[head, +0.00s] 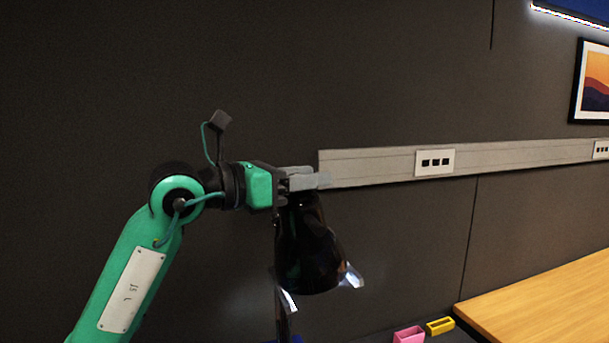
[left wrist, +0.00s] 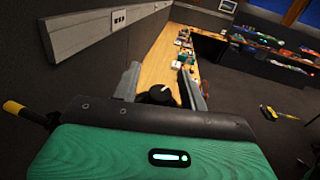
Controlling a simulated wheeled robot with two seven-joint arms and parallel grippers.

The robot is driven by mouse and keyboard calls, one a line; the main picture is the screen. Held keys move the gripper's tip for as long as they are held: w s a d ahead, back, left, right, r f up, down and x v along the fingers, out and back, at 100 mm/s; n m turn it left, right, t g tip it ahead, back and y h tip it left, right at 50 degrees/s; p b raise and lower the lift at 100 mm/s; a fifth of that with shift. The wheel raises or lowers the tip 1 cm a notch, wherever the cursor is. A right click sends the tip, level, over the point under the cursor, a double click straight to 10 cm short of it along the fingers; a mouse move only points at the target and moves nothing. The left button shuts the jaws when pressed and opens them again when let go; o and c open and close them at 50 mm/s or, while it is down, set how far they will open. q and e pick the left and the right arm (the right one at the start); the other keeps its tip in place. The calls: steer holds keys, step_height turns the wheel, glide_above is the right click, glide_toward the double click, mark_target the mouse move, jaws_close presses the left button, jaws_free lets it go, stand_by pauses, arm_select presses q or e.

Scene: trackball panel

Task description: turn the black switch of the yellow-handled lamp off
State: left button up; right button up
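A lamp with a glossy black shade (head: 312,255) hangs below my left gripper (head: 318,181) in the head view, in front of the dark wall. Light shows at the shade's lower rim. In the left wrist view, a round black switch (left wrist: 160,94) with a pale mark sits between the two spread fingers of my left gripper (left wrist: 163,82). I cannot tell whether the fingers touch it. A dark rod with a yellow end (left wrist: 14,107), perhaps the lamp's handle, shows at the left of that view. The switch is hidden in the head view. My right gripper is out of view.
A grey wall rail (head: 380,166) with a socket plate (head: 435,162) runs behind the gripper. A wooden desk (head: 550,300) stands at the lower right. Pink (head: 409,335) and yellow (head: 440,326) boxes sit beside its edge.

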arm_select(q)
steer(key=c, duration=0.7)
jaws_close()
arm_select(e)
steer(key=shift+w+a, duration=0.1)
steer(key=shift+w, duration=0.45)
